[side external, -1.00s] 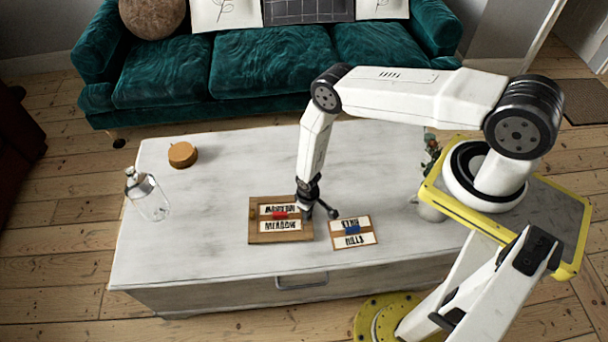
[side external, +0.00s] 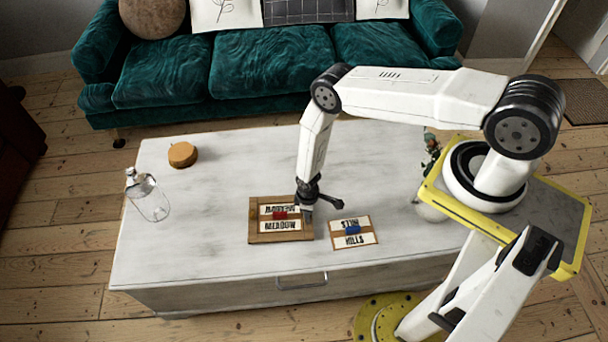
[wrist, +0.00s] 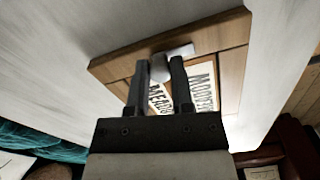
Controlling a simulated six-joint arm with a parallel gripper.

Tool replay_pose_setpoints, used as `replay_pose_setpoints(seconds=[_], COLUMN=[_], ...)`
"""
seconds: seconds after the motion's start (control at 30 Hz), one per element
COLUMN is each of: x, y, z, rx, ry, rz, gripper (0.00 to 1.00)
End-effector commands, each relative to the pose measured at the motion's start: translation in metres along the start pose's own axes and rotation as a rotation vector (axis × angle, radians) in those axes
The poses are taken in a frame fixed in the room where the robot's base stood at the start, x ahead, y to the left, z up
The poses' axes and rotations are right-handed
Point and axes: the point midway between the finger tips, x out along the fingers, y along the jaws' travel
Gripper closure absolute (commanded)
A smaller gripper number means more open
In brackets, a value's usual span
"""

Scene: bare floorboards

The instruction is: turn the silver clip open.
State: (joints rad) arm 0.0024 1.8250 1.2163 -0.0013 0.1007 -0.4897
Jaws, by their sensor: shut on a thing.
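A wooden board (side external: 282,237) with two white lettered cards and a red piece lies on the pale table. In the side view my gripper (side external: 306,209) is down at the board's right edge. In the wrist view the board (wrist: 232,48) lies beneath the fingers. There my gripper (wrist: 160,67) is shut on the silver clip (wrist: 180,52), a small pale metal piece near the board's edge. The fingers cover part of it. In the side view my gripper hides the clip. I cannot tell exactly how far the clip is turned.
A smaller lettered board (side external: 352,240) with a blue piece lies just right of my gripper. A glass bottle (side external: 150,202) and a round wooden object (side external: 183,155) stand at the table's left. The table (side external: 190,245) is clear between them and the boards. A teal sofa (side external: 265,65) stands behind.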

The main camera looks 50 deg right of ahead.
Motion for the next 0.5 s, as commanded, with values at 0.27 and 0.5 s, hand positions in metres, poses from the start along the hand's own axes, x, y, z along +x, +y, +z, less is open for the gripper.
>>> replay_pose_setpoints(seconds=[0.27,0.5], x=[-0.0004,-0.0002], y=[0.0002,0.0001], z=[-0.0008,-0.0004], rx=[-0.001,0.0], ry=[0.001,0.001], rz=[0.001,0.0], gripper=[0.36,0.36])
